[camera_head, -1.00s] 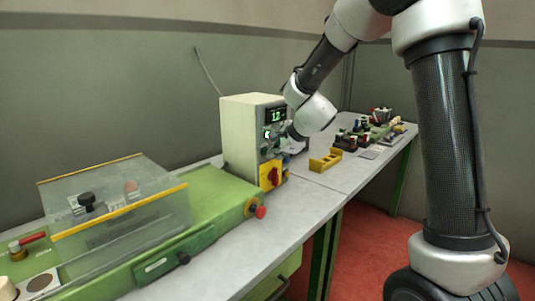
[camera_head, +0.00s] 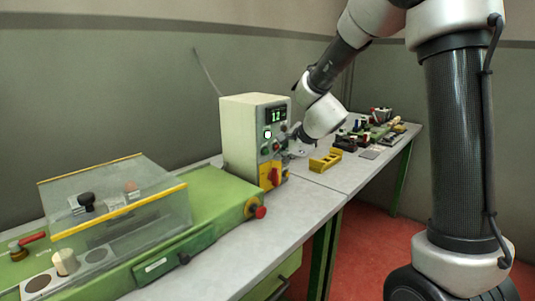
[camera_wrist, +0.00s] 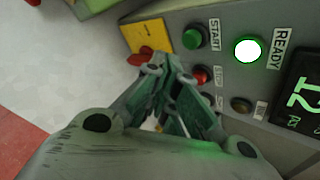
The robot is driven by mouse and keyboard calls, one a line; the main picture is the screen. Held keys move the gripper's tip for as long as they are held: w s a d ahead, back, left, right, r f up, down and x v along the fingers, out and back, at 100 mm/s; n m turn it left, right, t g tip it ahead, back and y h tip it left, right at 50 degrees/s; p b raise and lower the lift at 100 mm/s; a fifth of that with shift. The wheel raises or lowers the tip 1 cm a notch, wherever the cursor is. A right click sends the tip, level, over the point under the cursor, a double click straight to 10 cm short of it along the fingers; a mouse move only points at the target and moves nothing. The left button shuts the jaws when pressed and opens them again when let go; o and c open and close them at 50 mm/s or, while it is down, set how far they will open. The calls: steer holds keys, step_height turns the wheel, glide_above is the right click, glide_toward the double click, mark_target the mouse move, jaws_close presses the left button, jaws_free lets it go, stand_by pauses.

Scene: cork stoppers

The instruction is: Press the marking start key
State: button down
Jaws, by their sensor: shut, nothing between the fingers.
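The control box (camera_head: 240,130) stands on the bench with its panel facing right. In the wrist view the green START key (camera_wrist: 195,38) sits on the panel beside the lit green READY lamp (camera_wrist: 247,50). A red key (camera_wrist: 200,75) lies below START, partly behind a finger. My gripper (camera_wrist: 170,64) is shut and empty. In the wrist view its tips are just below and left of START and show a gap from the key; the depth to the panel is hard to tell. In the head view my gripper (camera_head: 287,150) is beside the panel, small and partly hidden.
A red rotary switch on a yellow plate (camera_wrist: 146,36) is close to my fingertips. A green display (camera_head: 276,116) reads 12. The green machine (camera_head: 205,195) has a clear cover (camera_head: 120,200) and a pale cork (camera_head: 64,262). A yellow holder (camera_head: 325,161) stands behind on the bench.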

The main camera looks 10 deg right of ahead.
steer(key=s+d, duration=0.2)
steer(key=s, duration=0.1)
stand_by(1.4)
steer(key=s+f+n+g+y, duration=0.15)
steer(key=s+n+g, duration=0.25)
steer(key=s+n, duration=0.7)
steer(key=s+d+r+n+h, duration=0.1)
steer(key=s+d+r+n, duration=0.1)
steer(key=s, duration=0.5)
steer(key=s+d+r+n+h, duration=0.2)
steer(key=s+d+r+n, duration=0.1)
steer(key=s+d, duration=0.3)
steer(key=s+d+r+n+h, duration=0.2)
steer(key=s+d+r, duration=0.2)
steer(key=s, duration=0.4)
steer(key=shift+s+d+r+n, duration=0.15)
steer(key=shift+s+d+n, duration=0.25)
steer(key=shift+d, duration=0.05)
